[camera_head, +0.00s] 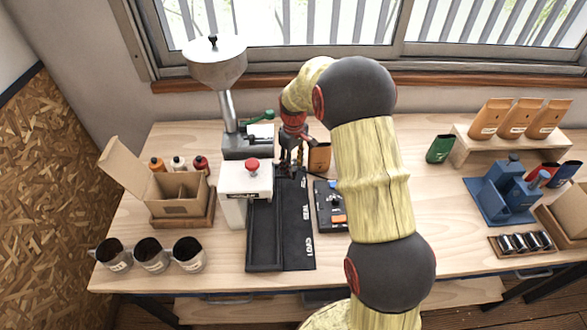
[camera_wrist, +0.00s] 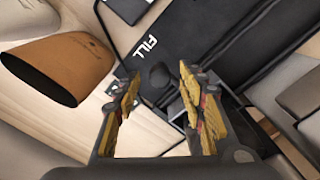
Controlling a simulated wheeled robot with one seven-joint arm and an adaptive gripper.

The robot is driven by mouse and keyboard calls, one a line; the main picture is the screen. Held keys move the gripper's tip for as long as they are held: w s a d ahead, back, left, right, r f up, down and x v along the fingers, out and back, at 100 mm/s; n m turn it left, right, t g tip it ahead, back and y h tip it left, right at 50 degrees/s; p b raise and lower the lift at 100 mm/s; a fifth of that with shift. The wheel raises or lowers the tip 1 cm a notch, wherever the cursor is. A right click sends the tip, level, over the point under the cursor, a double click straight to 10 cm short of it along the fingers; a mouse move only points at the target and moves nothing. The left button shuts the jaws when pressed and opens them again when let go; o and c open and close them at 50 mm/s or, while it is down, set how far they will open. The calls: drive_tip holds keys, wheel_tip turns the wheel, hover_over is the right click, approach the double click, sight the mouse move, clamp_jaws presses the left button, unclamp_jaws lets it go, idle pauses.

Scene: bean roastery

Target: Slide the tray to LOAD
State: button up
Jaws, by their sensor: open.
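A black sliding track (camera_head: 264,235) runs from the machine toward the table's front edge, with a labelled strip (camera_head: 297,240) along its right side. The LOAD marking seems to be at the near end; the near part of the track looks empty. My gripper (camera_head: 291,165) is low over the far end of the strip. In the wrist view my gripper (camera_wrist: 160,85) is open, with a dark round knob (camera_wrist: 158,75) between its fingers. The knob seems to belong to the tray, whose body I cannot make out clearly. The word FILL shows on the black strip (camera_wrist: 180,35) beside it.
A white machine with a red button (camera_head: 252,166) and a hopper (camera_head: 214,65) stands left of the track. A brown pouch (camera_head: 319,157) stands close right of my gripper; it is also large in the wrist view (camera_wrist: 60,65). A black device (camera_head: 329,200) lies right of the strip.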

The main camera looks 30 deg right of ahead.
drive_tip(key=shift+f, duration=0.5)
clamp_jaws()
idle(0.7)
